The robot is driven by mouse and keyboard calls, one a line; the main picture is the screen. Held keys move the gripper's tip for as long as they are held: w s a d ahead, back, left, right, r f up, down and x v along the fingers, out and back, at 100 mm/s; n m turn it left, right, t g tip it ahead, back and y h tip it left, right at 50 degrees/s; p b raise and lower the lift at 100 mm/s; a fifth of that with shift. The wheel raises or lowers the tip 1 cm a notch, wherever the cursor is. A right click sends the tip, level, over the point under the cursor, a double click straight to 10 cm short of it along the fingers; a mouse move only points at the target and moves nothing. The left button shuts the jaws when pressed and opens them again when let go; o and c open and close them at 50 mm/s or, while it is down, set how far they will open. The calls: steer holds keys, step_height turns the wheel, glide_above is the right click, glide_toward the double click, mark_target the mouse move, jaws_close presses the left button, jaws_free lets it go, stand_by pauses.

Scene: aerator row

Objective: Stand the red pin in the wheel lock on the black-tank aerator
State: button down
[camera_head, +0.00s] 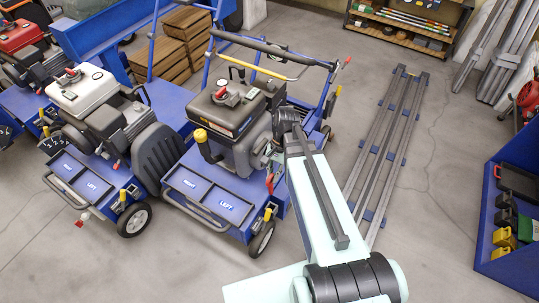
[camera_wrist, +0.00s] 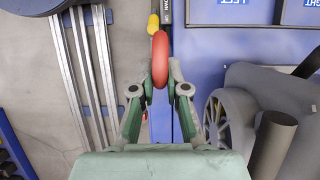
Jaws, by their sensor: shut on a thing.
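The black-tank aerator (camera_head: 236,112) stands mid-picture in the head view, with a blue deck marked LEFT and RIGHT. My gripper is shut on the red pin (camera_wrist: 160,60); its green fingertips (camera_wrist: 161,82) are on either side of the red, rounded part in the wrist view. The pin's lower end is hidden. A red part, likely this pin, also shows in the head view (camera_head: 269,183) beside the deck. A yellow-tipped lever (camera_wrist: 153,25) is just beyond the pin, near the front wheel (camera_head: 262,239). I cannot tell whether the pin touches the wheel lock. My arm hides most of my gripper in the head view.
A white-tank aerator (camera_head: 88,92) stands close on the left. Long grey rails (camera_head: 385,150) lie on the floor to the right. A blue bin (camera_head: 486,215) is at the right edge. Floor in front of the aerators is clear.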

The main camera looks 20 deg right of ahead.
steer(key=shift+n, duration=0.3)
steer(key=f, duration=0.2)
steer(key=s+f, duration=0.1)
steer(key=f, duration=0.1)
steer(key=shift+b, duration=0.35)
steer(key=shift+f, duration=0.1)
step_height(320, 180, down, 6)
steer(key=b, duration=0.5)
steer(key=shift+r, duration=0.25)
steer(key=shift+f+b, duration=0.7)
steer(key=shift+f, duration=1.7)
steer(key=shift+f, duration=0.35)
steer(key=shift+f, duration=0.1)
